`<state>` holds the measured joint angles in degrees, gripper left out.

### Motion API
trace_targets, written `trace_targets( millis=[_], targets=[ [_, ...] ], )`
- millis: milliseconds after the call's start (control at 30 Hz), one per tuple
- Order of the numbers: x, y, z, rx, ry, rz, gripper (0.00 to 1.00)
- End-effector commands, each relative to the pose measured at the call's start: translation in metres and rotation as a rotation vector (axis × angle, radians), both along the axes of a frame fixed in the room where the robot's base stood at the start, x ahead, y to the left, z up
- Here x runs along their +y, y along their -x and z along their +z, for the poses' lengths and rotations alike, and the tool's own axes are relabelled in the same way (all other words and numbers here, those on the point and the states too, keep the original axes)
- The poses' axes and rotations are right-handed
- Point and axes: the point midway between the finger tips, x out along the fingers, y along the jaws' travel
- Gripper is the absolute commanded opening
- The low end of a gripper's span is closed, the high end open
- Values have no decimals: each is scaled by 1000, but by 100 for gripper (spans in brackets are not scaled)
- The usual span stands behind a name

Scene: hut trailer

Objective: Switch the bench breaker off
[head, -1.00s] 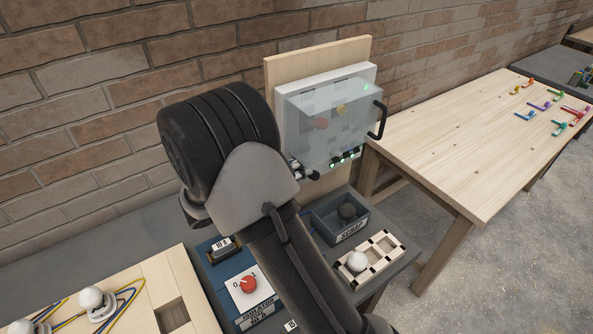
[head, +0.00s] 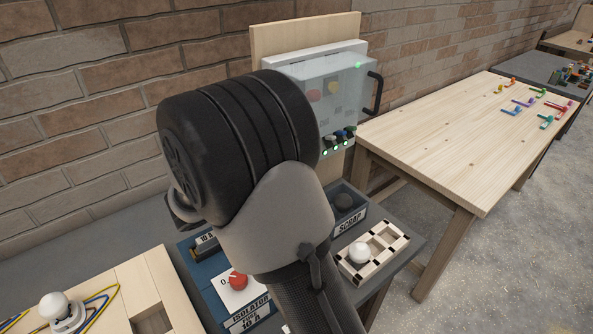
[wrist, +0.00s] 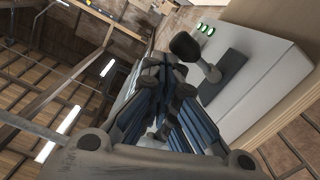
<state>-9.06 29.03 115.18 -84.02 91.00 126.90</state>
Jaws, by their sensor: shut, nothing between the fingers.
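The breaker box (head: 345,100) is a pale box with a clear cover on a wooden board, partly hidden behind my arm in the head view. Small switches with green lamps (head: 337,147) line its lower edge. In the wrist view the box (wrist: 265,85) is at right. A black knob on a grey stem (wrist: 187,46) stands out from a dark plate (wrist: 222,76) on it; I cannot tell whether this is the bench breaker. My gripper (wrist: 172,84) is shut and empty, just below the knob in the picture, with contact unclear. In the head view my arm hides it.
A black handle (head: 374,93) sticks out at the cover's right. Below are a red isolator knob (head: 238,281), a scrap bin (head: 349,217) and a wooden rack (head: 389,247) with a white bulb.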

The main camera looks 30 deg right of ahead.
Motion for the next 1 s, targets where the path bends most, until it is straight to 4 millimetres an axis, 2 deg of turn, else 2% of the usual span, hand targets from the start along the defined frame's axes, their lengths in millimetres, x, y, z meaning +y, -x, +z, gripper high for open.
trace_targets(
  millis=[400,1000],
  targets=[
    [0,4,-11,1,0,0,0],
    [0,5,-13,0,1,0,0]
  ],
)
